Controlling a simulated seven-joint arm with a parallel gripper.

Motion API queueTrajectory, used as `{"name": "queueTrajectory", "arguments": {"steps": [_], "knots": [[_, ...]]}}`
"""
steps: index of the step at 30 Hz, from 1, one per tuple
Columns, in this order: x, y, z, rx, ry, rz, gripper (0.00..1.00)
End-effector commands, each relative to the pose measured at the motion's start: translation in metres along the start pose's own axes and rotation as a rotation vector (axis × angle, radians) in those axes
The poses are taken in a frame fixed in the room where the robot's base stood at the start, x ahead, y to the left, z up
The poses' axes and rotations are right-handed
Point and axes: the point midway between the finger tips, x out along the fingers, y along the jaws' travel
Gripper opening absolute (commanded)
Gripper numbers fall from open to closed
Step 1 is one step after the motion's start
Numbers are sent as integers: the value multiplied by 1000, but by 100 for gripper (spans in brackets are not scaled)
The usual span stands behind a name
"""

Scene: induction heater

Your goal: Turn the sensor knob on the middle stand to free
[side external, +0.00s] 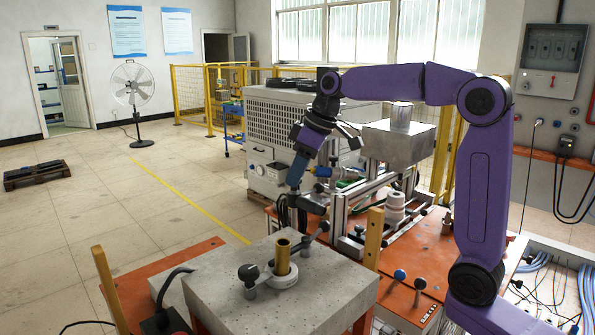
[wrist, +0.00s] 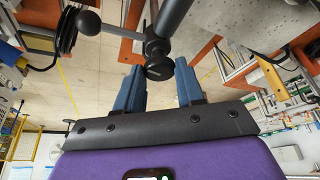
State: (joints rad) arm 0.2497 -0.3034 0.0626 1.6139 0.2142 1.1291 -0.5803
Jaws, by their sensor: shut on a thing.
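My gripper (side external: 295,182) reaches down at the left end of the aluminium frame, just behind the concrete-topped table. In the wrist view its two blue fingers (wrist: 159,86) stand on either side of a round black knob (wrist: 160,69) and are shut on it. The knob joins a dark rod and a thin arm ending in a black ball (wrist: 88,22). In the side view the black fitting (side external: 312,205) shows beside the fingertips; the knob itself is mostly hidden there. Its turned position cannot be read. I take this fitting as part of the middle stand.
The concrete-topped table (side external: 225,300) in front carries a brass tube (side external: 283,257) in a pale ring with black ball handles. The aluminium frame (side external: 343,215) with a metal box (side external: 399,139) stands to the right. A big grey cabinet (side external: 270,125) is behind. Open floor lies left.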

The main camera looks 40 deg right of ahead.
Motion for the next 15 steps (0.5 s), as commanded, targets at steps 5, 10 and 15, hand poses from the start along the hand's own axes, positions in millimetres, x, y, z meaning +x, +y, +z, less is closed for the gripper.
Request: {"name": "queueTrajectory", "arguments": {"steps": [5,10,15], "knots": [[-1,2,0,-101,1,-39,7],[-1,2,0,-165,2,-65,7],[-1,2,0,-199,1,-79,7]]}}
